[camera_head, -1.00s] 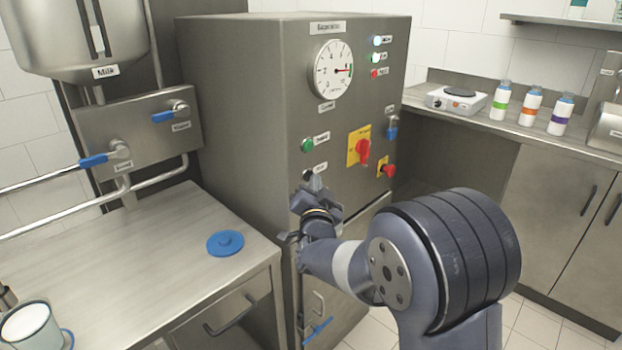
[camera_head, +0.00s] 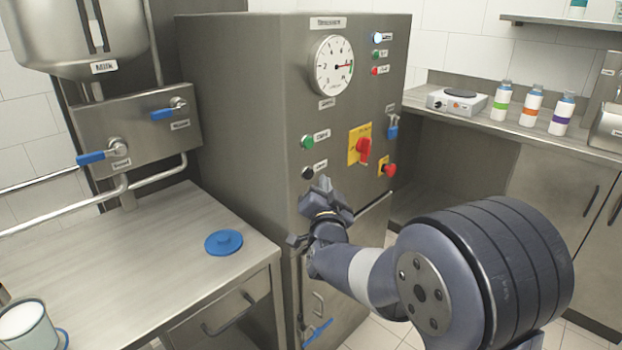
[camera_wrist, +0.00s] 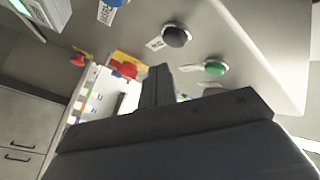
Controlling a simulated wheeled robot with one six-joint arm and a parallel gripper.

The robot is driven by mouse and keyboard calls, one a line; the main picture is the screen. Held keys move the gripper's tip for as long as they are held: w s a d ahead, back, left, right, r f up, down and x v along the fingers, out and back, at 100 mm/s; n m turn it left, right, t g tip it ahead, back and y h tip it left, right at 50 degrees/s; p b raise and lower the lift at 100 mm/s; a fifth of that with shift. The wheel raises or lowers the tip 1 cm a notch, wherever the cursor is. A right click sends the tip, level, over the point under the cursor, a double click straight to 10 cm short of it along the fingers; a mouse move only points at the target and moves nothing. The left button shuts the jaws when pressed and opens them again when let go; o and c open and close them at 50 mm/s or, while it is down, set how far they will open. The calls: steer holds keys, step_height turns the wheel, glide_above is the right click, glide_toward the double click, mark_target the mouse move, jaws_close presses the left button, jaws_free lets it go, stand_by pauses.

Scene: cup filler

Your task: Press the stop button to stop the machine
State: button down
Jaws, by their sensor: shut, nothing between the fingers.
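The machine (camera_head: 235,110) is a tall grey cabinet. Its black button (camera_head: 307,172) sits below a green button (camera_head: 307,142) on the front panel. A red mushroom button (camera_head: 389,170) on yellow is further right, beside a red rotary switch (camera_head: 363,150). My gripper (camera_head: 323,186) is shut and empty, just right of and below the black button, apart from it. In the wrist view, the shut fingers (camera_wrist: 157,75) point at the panel, with the black button (camera_wrist: 176,36) clear of them and the green button (camera_wrist: 214,68) to the right. Label text is too blurred to read surely.
Bottles (camera_head: 532,107) and a hotplate (camera_head: 457,102) stand on the right counter.

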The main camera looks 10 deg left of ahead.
steer(key=s+d+b, duration=0.1)
steer(key=d, duration=0.1)
steer(key=s+d+b, duration=0.1)
steer(key=s, duration=0.1)
steer(key=shift+d, duration=0.35)
steer(key=shift+w, duration=0.1)
stand_by(0.4)
